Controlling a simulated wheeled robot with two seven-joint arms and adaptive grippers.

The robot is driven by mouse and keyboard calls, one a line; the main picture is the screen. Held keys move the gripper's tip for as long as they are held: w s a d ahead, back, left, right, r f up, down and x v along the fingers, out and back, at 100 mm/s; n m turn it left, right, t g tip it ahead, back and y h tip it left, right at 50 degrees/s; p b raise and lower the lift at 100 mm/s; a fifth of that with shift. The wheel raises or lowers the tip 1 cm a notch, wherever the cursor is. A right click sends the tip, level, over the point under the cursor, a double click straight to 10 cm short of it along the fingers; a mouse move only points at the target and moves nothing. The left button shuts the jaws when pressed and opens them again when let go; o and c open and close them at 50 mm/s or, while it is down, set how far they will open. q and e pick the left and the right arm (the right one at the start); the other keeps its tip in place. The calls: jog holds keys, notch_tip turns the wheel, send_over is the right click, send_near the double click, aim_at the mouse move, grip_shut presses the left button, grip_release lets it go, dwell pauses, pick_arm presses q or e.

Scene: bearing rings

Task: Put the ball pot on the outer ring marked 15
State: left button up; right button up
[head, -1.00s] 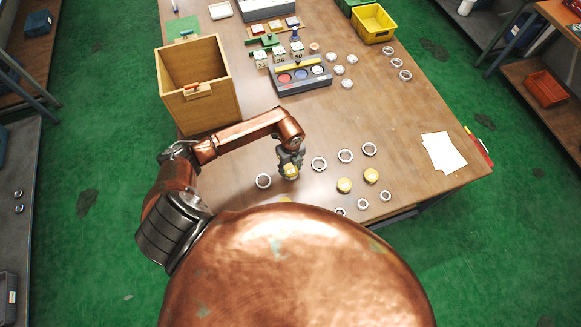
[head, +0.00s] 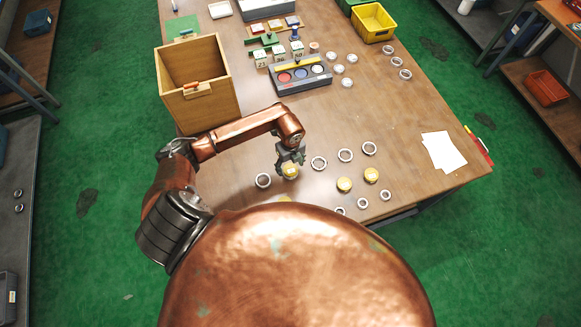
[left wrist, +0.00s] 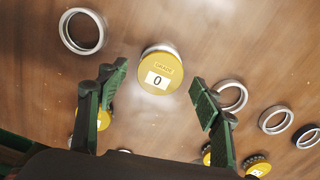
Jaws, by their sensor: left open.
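A yellow-topped pot marked 0 (left wrist: 160,70) stands between and just beyond my left gripper's fingertips (left wrist: 160,85) in the left wrist view; no contact shows. In the head view, my open left gripper (head: 290,156) is right above this pot (head: 291,170). Other yellow-topped pots stand to the right (head: 344,184) and (head: 371,175). Silver rings lie flat around them: one left of the gripper (head: 263,180), others to its right (head: 319,163), (head: 345,155), (head: 369,148). Any marks on the rings are too small to read. My right gripper is not in view.
An open wooden box (head: 198,100) stands to the left. A grey tray with coloured round spots (head: 302,84) and numbered blocks (head: 279,55) lie farther back. Small round parts (head: 347,82) and a yellow bin (head: 372,24) are beyond.

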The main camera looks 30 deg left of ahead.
aim_at(291, 169)
pick_arm(q)
notch_tip(291, 169, up, 11)
jog(key=b, duration=0.1)
jog(key=shift+f, duration=0.15)
